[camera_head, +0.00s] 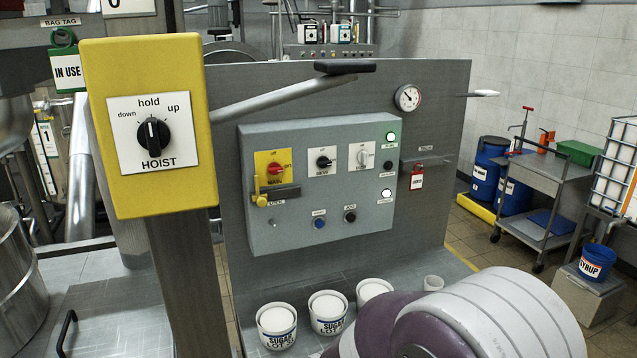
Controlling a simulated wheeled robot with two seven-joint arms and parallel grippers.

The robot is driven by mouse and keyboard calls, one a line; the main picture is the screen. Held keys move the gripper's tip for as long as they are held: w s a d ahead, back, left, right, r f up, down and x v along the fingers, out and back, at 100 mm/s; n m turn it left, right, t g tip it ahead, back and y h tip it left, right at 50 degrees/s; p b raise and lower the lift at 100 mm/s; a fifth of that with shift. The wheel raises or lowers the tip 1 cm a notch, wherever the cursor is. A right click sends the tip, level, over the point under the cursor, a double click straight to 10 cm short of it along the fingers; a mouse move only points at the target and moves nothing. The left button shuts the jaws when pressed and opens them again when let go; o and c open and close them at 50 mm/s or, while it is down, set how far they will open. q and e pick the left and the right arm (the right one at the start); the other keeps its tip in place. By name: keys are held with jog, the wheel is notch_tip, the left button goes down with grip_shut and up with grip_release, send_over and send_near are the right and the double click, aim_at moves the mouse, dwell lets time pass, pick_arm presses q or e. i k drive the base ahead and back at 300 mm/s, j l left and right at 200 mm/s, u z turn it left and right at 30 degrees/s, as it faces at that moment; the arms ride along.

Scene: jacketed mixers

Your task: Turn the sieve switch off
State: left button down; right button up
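A grey control box (290,228) is mounted on a large grey panel. It bears a red rotary switch (275,173) on a yellow plate, a black rotary switch (323,162) on a white plate and a pale rotary switch (362,157) on a white plate. Their small labels are too blurred for me to tell surely which is the sieve switch. Below are a blue button (319,223) and a black button (350,216). Neither gripper shows; only a purple-and-white link of my arm fills the bottom right.
A yellow hoist box (150,190) on a post stands in front at left, its black knob (153,135) pointing up near "hold". A grey lever (290,98) slants above the control box. Several white tubs (328,312) stand below it. A grey cart (545,185) is at right.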

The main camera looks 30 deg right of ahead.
aim_at(322, 162)
jog(key=l+z, duration=0.15)
jog(key=z, duration=0.3)
jog(key=i+z, duration=0.15)
jog(key=z, duration=0.3)
jog(key=i+l+z, duration=0.1)
jog(key=z, duration=0.35)
jog(key=i+z, duration=0.1)
jog(key=z, duration=0.35)
jog(key=i+l, duration=0.1)
